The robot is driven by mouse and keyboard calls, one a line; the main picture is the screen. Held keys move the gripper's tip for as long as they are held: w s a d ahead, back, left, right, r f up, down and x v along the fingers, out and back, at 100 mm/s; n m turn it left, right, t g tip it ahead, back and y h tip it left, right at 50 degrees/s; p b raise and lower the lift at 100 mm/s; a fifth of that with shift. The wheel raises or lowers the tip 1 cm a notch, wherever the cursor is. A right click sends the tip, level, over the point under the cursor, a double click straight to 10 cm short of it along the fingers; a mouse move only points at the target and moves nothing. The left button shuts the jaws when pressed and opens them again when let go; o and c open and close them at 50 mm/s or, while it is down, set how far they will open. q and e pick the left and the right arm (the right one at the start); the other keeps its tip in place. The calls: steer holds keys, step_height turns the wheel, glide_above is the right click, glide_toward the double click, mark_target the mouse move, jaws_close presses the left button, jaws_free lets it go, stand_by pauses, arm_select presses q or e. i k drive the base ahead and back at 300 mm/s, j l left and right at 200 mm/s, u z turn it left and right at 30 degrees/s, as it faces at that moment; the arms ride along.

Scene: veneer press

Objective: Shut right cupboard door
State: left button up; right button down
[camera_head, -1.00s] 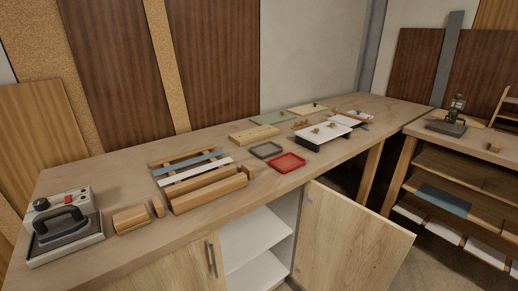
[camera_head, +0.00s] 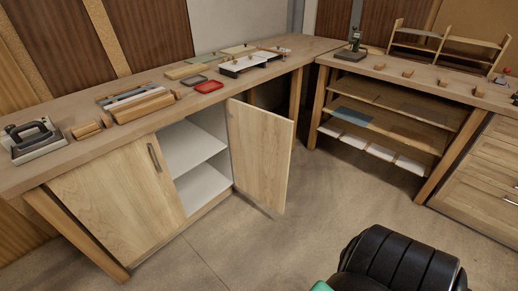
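The right cupboard door (camera_head: 259,157) is a light wood panel under the workbench. It stands wide open, swung out to the right of the cupboard opening. The open cupboard (camera_head: 194,146) shows white inner walls and a white shelf. The left cupboard door (camera_head: 122,190) is shut and has a dark vertical handle (camera_head: 155,157). No handle shows on the visible face of the right door. Neither of my grippers is recognisable in the head view. A dark rounded part of my own body is at the bottom right.
An open shelf unit (camera_head: 385,125) and a drawer cabinet (camera_head: 485,180) stand at the right. The floor (camera_head: 290,235) before the open door is clear.

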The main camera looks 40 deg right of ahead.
mark_target(261, 140)
steer(key=l+u, duration=0.75)
steer(key=l, duration=0.3)
steer(key=l+u, duration=0.4)
steer(key=k+l, duration=0.05)
steer(key=l, duration=0.05)
